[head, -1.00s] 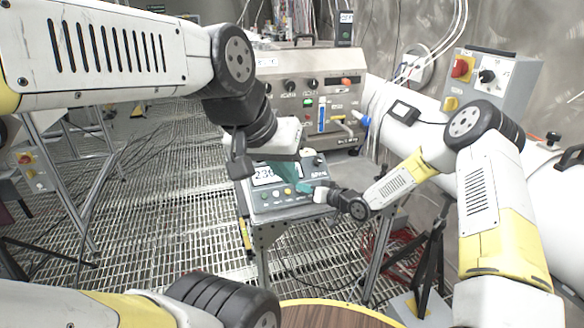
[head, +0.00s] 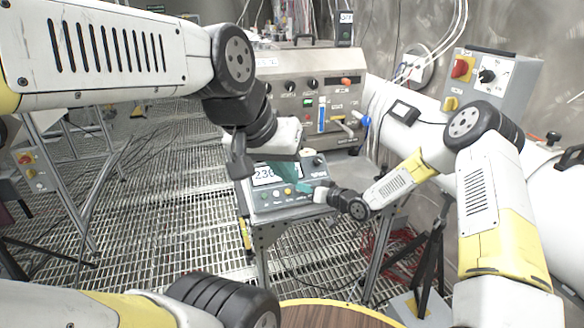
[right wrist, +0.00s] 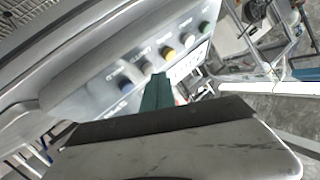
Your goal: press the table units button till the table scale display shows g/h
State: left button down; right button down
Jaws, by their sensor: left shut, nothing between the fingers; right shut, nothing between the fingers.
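The table scale (head: 282,209) is a grey console on a metal stand in the middle of the head view. Its lit display (head: 264,174) shows digits, partly covered by my left gripper; no unit is readable. In the right wrist view its buttons form a row: green, white, yellow, pale grey (right wrist: 146,68) and blue (right wrist: 125,87), with labels too blurred to read. My right gripper (head: 305,187) is shut and empty at the console's right side. Its teal finger (right wrist: 156,92) points at the row near the pale grey button; contact cannot be told. My left gripper (head: 286,171) is shut, above the display.
Behind the scale stands a panel (head: 325,85) with knobs and a small display (head: 346,16). A white pipe (head: 415,122) and a grey switch box (head: 490,80) are at the right. A round wooden top (head: 325,315) is at the front. Grated floor lies left.

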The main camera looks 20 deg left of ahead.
jog(key=shift+w+a+f, duration=0.1)
jog(key=shift+w+f, duration=0.05)
jog(key=shift+f, duration=0.15)
jog(key=shift+s+r, duration=0.25)
jog(key=shift+r, duration=0.2)
dwell(0.3)
notch_tip(320, 180, up, 5)
jog(key=s+d, duration=0.2)
jog(key=s, duration=0.1)
dwell(0.3)
jog(key=shift+w+d, duration=0.1)
dwell(0.3)
